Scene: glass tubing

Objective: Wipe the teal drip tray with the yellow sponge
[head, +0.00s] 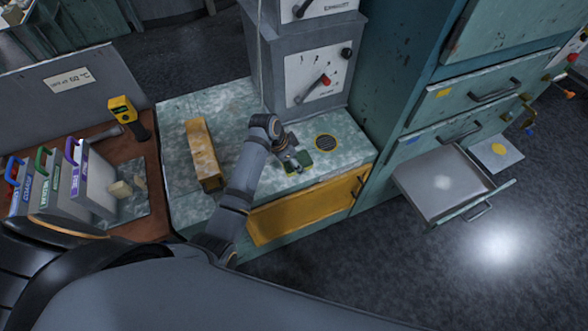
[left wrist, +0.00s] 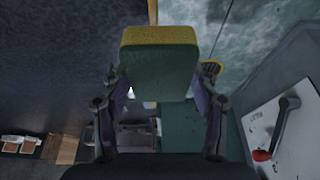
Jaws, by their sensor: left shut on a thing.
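My left gripper (head: 291,157) is shut on the yellow sponge, which has a green face. The sponge (left wrist: 160,62) sits between both fingers in the left wrist view. In the head view the sponge (head: 301,162) is small, partly hidden by the gripper, and held over the right part of the mottled teal worktop (head: 235,105). I cannot make out a separate teal drip tray with certainty, nor whether the sponge touches the surface. My right gripper is not in view.
A long yellow block (head: 203,152) lies left of my arm. A round yellow-rimmed grille (head: 326,143) is right of the sponge. A grey control box (head: 312,75) stands behind. An open drawer (head: 440,183) juts out at right. A yellow handheld device (head: 122,108) stands at left.

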